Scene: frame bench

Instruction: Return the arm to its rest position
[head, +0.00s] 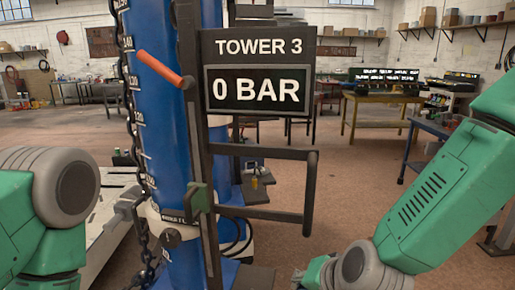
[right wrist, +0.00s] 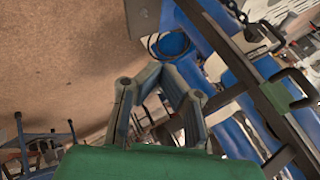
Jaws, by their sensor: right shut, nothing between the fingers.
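My right arm (head: 430,205), green with a grey joint, comes in from the right edge and bends down to the bottom of the head view. My right gripper (right wrist: 160,75) shows in the right wrist view, its fingers shut with nothing between them. In the head view only part of the wrist shows at the bottom edge. My left arm (head: 40,220) is at the lower left of the head view. Its gripper is not in view.
A blue tower (head: 160,130) stands ahead with a red-handled lever (head: 160,68), a hanging chain (head: 146,250) and a dark handle frame (head: 312,190). Its sign (head: 258,72) reads "TOWER 3, 0 BAR". Brown floor (head: 350,180) lies open between the frame and my right arm.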

